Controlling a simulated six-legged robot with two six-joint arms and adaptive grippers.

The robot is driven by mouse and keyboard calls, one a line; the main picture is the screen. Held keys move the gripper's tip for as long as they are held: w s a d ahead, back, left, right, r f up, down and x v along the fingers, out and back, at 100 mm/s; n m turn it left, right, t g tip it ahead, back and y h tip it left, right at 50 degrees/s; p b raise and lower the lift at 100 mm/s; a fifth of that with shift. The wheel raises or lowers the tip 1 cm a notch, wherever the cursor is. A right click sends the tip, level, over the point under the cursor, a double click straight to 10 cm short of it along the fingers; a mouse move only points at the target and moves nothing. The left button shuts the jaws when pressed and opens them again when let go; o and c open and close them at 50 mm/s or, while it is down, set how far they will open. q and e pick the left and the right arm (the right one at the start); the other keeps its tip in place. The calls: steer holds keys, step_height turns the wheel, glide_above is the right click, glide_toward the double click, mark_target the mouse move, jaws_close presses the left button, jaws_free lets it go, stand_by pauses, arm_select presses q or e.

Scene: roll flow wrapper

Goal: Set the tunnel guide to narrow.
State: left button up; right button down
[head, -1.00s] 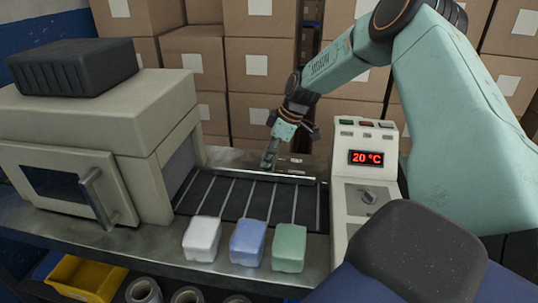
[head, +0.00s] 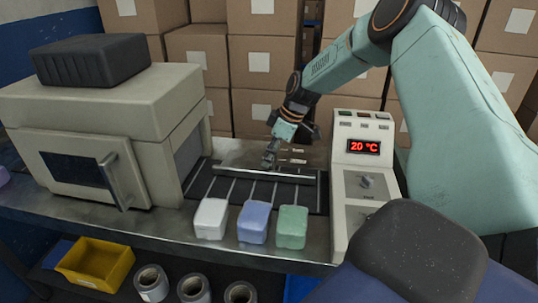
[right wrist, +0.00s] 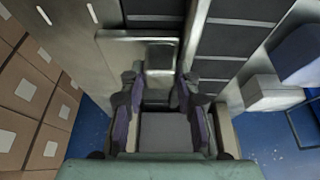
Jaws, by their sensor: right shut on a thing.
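The tunnel guide is a long pale metal bar (head: 240,170) lying across the dark slatted belt (head: 228,190), in front of a metal plate with small labels (head: 298,155). My right gripper (head: 269,162) comes down from behind the bar, at about its middle, and is shut on its handle. In the right wrist view, my right gripper (right wrist: 158,100) has its fingers on either side of a grey block-like part (right wrist: 160,57), which seems to be the handle. The label text is too small to read. My left gripper is not in view.
A beige tunnel housing (head: 110,125) stands at the left end of the belt. White (head: 211,218), blue (head: 254,222) and green (head: 292,227) blocks sit along the front edge. A control box (head: 366,185) reading 20 °C stands at the right. Stacked cartons (head: 255,70) fill the back.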

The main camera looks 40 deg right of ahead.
steer(key=shift+s+a+f, duration=0.2)
steer(key=shift+s+f, duration=0.05)
steer(key=c, duration=1.3)
jaws_free()
steer(key=o, duration=0.3)
steer(key=shift+r, duration=0.2)
steer(key=shift+o, duration=0.2)
steer(key=shift+d, duration=0.1)
steer(key=shift+w, duration=0.1)
steer(key=v, duration=1.2)
steer(key=shift+d, duration=0.1)
